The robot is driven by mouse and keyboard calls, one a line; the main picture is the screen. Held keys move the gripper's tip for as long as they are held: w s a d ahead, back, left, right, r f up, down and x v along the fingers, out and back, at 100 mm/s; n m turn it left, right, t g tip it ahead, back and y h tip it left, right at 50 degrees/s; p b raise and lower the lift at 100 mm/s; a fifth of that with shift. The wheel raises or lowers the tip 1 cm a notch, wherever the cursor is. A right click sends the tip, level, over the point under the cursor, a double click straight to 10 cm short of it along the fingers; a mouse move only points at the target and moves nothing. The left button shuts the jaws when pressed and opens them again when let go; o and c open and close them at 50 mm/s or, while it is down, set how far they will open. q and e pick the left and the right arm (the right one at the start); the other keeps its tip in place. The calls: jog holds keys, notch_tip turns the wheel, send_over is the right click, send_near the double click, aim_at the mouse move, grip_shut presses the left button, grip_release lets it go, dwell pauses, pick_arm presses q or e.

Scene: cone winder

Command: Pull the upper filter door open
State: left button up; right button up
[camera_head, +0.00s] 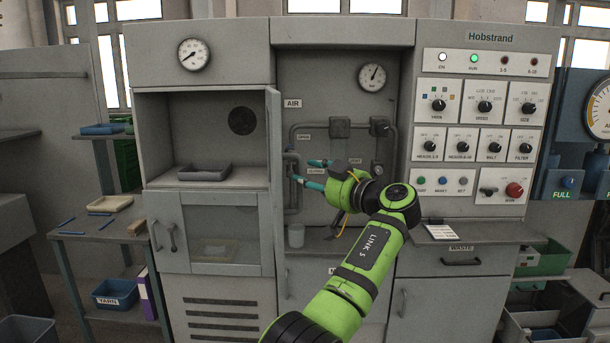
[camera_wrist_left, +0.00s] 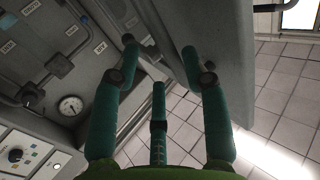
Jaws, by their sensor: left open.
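The upper filter door (camera_head: 273,140) stands swung out from the left cabinet, seen nearly edge-on in the head view. The compartment behind it (camera_head: 190,125) is open, showing a round dark opening and a grey tray (camera_head: 204,173). My left gripper (camera_head: 310,172) is open to the right of the door, its teal fingers pointing left towards it. In the left wrist view a broad grey panel (camera_wrist_left: 220,35), seemingly this door, lies behind the open fingers (camera_wrist_left: 160,65). I cannot tell whether a finger touches it. My right gripper is out of view.
Below is a lower door with a window (camera_head: 212,235) and handles at its left. A control panel (camera_head: 480,120) is at right. A side table (camera_head: 100,225) stands at left.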

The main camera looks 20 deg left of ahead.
pick_arm(q)
jog(key=v, duration=0.9)
jog(key=shift+d, duration=0.2)
